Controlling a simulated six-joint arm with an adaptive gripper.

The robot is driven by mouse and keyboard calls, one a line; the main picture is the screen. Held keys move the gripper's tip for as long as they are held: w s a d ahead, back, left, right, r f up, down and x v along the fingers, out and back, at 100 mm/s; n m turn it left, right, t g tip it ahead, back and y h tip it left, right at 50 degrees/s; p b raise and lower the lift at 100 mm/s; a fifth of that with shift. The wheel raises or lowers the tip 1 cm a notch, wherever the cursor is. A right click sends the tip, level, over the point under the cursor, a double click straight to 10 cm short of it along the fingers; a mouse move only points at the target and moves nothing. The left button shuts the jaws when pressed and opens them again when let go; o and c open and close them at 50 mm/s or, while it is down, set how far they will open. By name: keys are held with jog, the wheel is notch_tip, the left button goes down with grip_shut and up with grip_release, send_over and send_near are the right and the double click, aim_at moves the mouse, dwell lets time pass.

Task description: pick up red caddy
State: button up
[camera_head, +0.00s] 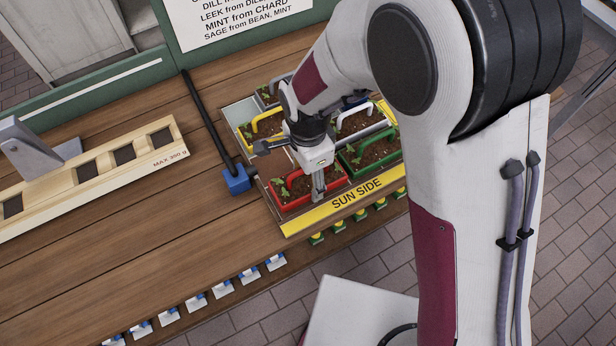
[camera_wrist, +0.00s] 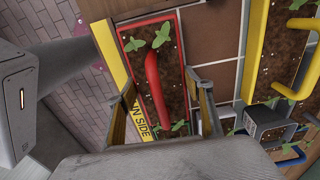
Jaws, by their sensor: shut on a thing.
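The red caddy (camera_head: 285,206) holds dark soil and small green seedlings and stands in the front left of the tray (camera_head: 262,181). Its red handle (camera_head: 297,176) arches over the soil. My gripper (camera_head: 318,188) is down at this caddy. In the wrist view the fingers of my gripper (camera_wrist: 168,100) lie on either side of the red caddy (camera_wrist: 183,62), shut on it, with its red handle (camera_wrist: 153,80) between them. The exact contact is partly hidden by the fingers. The caddy looks upright and low in the tray.
A green caddy (camera_head: 372,163) stands close to the right, a yellow one (camera_head: 262,123) behind, and a white one (camera_head: 352,117) behind right. The yellow SUN SIDE strip (camera_head: 345,207) edges the front. A blue block on a black bar (camera_head: 236,182) lies left, near a slotted wooden board (camera_head: 90,178).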

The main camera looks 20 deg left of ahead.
jog(key=shift+r, duration=4.6)
